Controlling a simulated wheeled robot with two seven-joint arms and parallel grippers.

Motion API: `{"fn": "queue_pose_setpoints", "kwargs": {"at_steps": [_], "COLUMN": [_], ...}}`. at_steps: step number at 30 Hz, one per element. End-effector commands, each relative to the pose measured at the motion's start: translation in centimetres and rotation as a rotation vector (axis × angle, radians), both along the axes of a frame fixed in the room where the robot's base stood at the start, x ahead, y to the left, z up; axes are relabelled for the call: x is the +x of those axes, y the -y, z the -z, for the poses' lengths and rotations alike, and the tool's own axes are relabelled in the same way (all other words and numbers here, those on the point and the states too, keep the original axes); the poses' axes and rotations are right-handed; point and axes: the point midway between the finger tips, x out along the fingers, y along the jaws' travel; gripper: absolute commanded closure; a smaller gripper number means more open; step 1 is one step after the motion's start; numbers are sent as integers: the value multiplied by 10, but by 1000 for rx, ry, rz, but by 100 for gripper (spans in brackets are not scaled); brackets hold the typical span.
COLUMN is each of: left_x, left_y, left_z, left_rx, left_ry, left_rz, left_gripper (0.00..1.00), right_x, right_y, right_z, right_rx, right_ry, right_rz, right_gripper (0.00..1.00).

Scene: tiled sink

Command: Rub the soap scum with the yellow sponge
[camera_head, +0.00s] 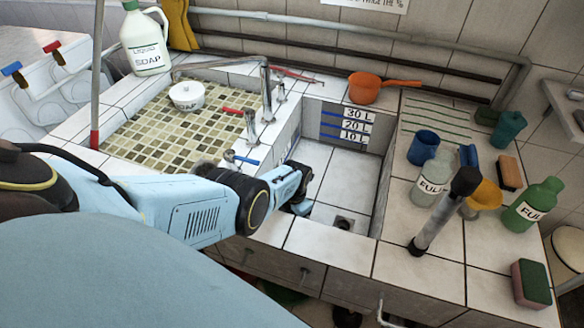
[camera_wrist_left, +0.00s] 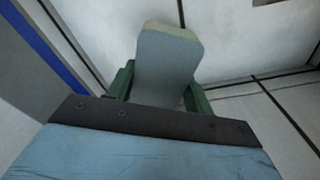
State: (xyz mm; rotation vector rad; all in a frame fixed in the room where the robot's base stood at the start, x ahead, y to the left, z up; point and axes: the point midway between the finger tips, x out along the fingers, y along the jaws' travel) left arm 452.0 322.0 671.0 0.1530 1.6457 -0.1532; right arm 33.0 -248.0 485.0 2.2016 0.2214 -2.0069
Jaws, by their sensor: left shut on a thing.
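My left arm reaches across to the deep tiled basin (camera_head: 355,175). My left gripper (camera_head: 302,207) is low inside it, near its left wall. In the left wrist view the gripper (camera_wrist_left: 161,85) is shut on a flat block with a grey-blue face and a pale yellow edge, which looks like the yellow sponge (camera_wrist_left: 168,62). The sponge points away from the gripper toward white tiles; I cannot tell whether it touches them. The sponge is hidden in the head view. I cannot make out any soap scum. My right gripper is not in view.
Blue level marks (camera_head: 346,125) are on the basin's back wall; a drain (camera_head: 344,223) is in its floor. Left is a mosaic basin (camera_head: 150,130) with a white bowl (camera_head: 187,96). The right counter holds a blue cup (camera_head: 423,148), green bottle (camera_head: 533,203) and green-pink sponge (camera_head: 531,283).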

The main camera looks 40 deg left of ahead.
Motion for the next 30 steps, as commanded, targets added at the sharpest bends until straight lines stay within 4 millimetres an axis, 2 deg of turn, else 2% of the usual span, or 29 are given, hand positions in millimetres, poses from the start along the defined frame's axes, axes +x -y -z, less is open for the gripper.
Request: {"fn": "queue_pose_setpoints", "kwargs": {"at_steps": [1,6,17,27,30], "left_x": [1,1,2,2,2], "left_y": [0,0,0,0,0], "left_z": [-10,-25,-25,-54,-56], "left_rx": [0,0,0,0,0], "left_ry": [1,3,4,5,5], "left_rz": [0,0,0,0,0], "left_gripper": [85,85,85,85,85], "right_x": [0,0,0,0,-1], "right_y": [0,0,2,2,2], "right_z": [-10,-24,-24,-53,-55], "right_rx": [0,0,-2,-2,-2], "right_ry": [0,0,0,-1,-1], "right_rz": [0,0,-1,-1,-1], "right_gripper": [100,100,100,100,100]}}
